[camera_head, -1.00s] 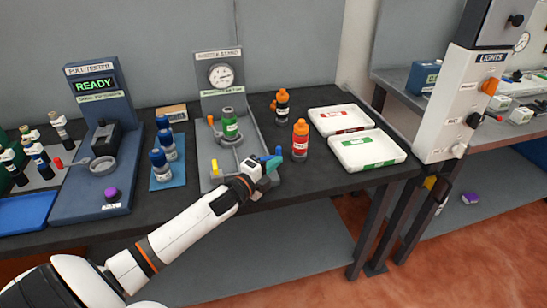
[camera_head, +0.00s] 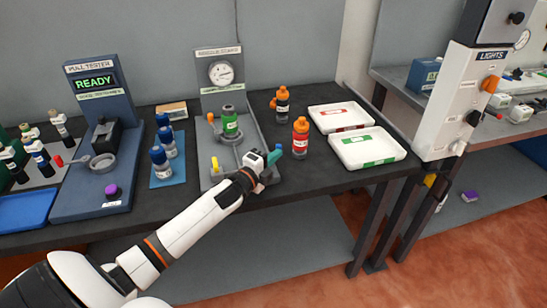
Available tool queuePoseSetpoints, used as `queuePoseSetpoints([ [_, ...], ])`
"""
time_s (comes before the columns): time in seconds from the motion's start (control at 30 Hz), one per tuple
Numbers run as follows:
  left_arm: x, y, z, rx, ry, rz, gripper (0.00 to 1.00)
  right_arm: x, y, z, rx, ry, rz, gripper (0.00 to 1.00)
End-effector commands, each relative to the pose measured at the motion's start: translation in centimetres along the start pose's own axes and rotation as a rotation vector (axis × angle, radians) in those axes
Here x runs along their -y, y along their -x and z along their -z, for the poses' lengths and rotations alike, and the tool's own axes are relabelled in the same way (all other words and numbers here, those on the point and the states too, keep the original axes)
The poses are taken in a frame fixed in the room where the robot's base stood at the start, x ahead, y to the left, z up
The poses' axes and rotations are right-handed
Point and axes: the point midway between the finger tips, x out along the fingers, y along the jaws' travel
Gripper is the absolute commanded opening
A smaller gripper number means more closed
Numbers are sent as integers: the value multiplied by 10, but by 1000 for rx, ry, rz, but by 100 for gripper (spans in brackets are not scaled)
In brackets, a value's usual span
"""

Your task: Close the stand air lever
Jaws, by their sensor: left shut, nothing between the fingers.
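The grey stand (camera_head: 219,85) with a round gauge stands at the middle of the bench, holding a green-labelled bottle (camera_head: 230,124). A blue-teal lever (camera_head: 274,154) is at the right front of its base; a yellow lever (camera_head: 215,164) is at the left front. I cannot read which one is the air lever. My left gripper (camera_head: 265,157) is shut and empty at the blue-teal lever, close against its left side; contact is unclear. The gripper hides the lever's lower part. My right gripper is out of view.
An orange-red bottle (camera_head: 300,138) stands close to the right of the lever, with a dark orange-capped bottle (camera_head: 282,103) behind. White trays (camera_head: 398,152) lie further right. Blue-capped bottles (camera_head: 161,162) and the pull tester (camera_head: 60,205) are left.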

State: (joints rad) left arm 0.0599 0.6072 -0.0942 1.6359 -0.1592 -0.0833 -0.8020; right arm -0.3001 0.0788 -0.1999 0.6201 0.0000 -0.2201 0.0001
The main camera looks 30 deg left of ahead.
Motion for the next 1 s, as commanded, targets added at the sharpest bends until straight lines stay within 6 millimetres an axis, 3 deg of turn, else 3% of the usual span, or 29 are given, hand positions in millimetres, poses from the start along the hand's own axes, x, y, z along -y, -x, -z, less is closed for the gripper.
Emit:
queuePoseSetpoints([
  [0.47,1,-8,1,-143,6,-4,0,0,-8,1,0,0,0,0],
  [1.0,3,-28,15,-595,9,-1,0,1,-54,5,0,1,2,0],
])
